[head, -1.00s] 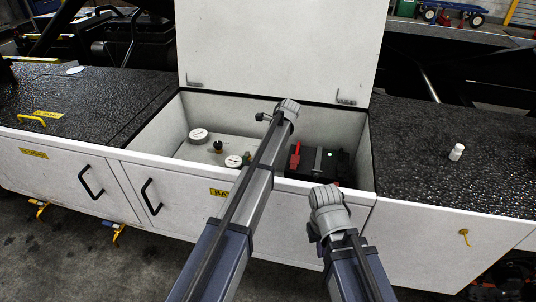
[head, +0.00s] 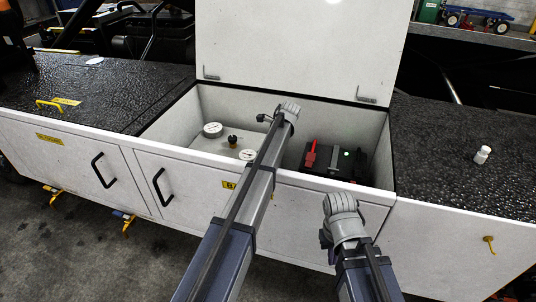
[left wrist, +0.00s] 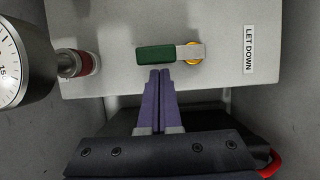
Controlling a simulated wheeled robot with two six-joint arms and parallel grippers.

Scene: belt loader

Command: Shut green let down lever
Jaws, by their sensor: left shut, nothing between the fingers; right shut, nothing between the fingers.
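The green let down lever (left wrist: 156,54) lies sideways in the left wrist view, its metal stem on a yellow round pivot (left wrist: 195,52) beside the LET DOWN label (left wrist: 249,49). My left gripper (left wrist: 160,72) has its purple fingers shut and empty, tips just below the green handle; I cannot tell whether they touch it. In the head view my left arm reaches over the open box and hides the lever and that gripper. My right gripper (head: 328,245) is near the box's front wall, shut, its fingers mostly hidden by its own wrist.
A gauge (left wrist: 14,62) and a red-collared fitting (left wrist: 78,63) sit left of the lever. The box's raised lid (head: 300,45) stands behind. A black unit with a red handle (head: 310,155) is in the box's right half.

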